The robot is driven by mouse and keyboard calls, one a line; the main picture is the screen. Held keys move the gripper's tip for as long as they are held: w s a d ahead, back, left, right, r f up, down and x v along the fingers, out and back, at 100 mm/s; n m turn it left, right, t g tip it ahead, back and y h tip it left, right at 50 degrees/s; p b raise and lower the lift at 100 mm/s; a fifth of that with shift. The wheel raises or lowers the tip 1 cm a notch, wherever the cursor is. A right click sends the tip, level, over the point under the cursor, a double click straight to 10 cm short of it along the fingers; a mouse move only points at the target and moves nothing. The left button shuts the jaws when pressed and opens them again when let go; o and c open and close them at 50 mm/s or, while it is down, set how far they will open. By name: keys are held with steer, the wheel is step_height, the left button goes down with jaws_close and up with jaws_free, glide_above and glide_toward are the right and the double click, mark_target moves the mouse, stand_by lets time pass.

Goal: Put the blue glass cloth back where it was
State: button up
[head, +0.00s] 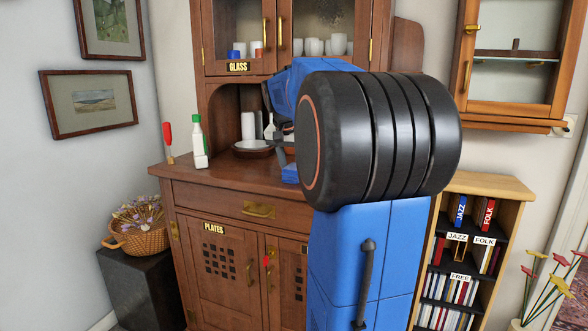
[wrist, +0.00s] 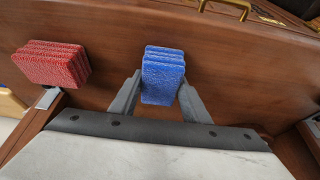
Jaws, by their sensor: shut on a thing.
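The blue glass cloth (wrist: 162,78) is a folded, textured stack between the two grey fingers of my gripper (wrist: 160,92) in the wrist view. The fingers are shut on its sides. In the head view a blue patch of the cloth (head: 290,173) shows low at the sideboard top, beside my arm; most of it is hidden. I cannot tell whether it touches the wood. A similar folded red cloth (wrist: 52,64) lies apart to the left in the wrist view.
The glass cabinet (head: 238,67) is above. My arm hides the right side. A bookshelf (head: 485,187) stands right.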

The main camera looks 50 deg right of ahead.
steer(key=o, duration=1)
steer(key=shift+r, duration=0.1)
steer(key=v, duration=1.2)
